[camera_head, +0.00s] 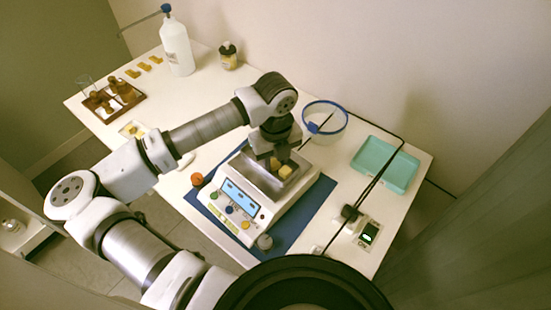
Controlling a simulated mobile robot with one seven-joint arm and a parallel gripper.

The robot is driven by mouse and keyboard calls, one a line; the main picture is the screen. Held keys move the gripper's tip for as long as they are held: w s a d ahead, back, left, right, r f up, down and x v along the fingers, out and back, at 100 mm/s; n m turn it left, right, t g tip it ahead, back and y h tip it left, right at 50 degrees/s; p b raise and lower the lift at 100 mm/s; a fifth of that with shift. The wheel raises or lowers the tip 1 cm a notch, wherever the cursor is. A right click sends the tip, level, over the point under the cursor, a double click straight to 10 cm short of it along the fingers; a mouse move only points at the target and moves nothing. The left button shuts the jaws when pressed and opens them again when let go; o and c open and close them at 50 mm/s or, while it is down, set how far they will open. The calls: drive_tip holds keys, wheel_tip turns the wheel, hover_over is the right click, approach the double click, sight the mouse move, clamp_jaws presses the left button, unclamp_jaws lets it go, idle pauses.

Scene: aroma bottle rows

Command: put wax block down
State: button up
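A small yellow wax block (285,171) shows at the scale's metal pan (262,180), just below my gripper (275,161). A second bit of yellow shows right between or behind the fingers. I cannot tell whether it is part of the same block. My gripper points down over the far part of the pan. The fingers are small and dark here, so I cannot tell whether they are shut on the wax or apart from it. The white scale (234,208) has a lit blue display and coloured buttons, and stands on a blue mat (287,229).
A clear blue-rimmed tub (325,122) stands close behind my gripper, with a teal tray (385,164) to its right. A white bottle (177,48), jar (228,57), brown bottle rack (112,101) and yellow pieces (144,67) are at back left.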

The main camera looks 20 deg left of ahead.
sight(276, 163)
wheel_tip(276, 163, up, 12)
drive_tip(key=b, duration=0.1)
drive_tip(key=shift+r+b, duration=0.2)
drive_tip(key=shift+b, duration=0.2)
idle(0.4)
